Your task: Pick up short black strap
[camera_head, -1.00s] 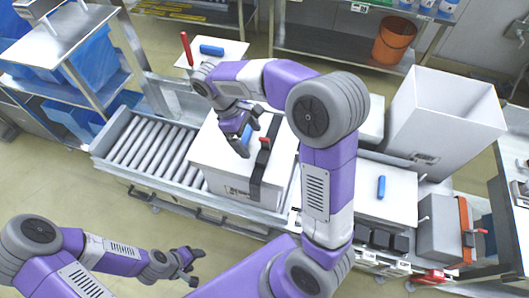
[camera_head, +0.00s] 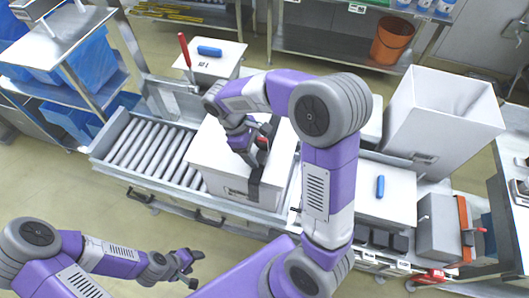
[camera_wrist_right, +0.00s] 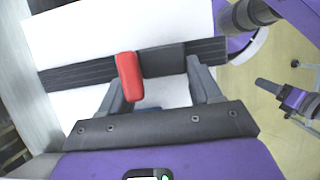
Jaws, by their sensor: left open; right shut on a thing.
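A white box (camera_head: 210,160) sits on the roller conveyor in the head view. A black strap (camera_head: 254,188) runs across its top, and a red piece (camera_wrist_right: 130,77) lies against the strap in the right wrist view. My right gripper (camera_head: 250,150) is down at the strap, beside the red piece. In the right wrist view its two fingers (camera_wrist_right: 163,68) stand apart on either side of a black section of the strap (camera_wrist_right: 80,73) and are shut on it. My left gripper (camera_head: 189,266) is open and empty, low at the left, away from the box.
A blue-handled item (camera_head: 380,187) lies on a white surface right of the box, and another (camera_head: 209,51) on a white box behind. A tall open white bin (camera_head: 440,110) stands right. The roller conveyor (camera_head: 150,148) is clear left of the box.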

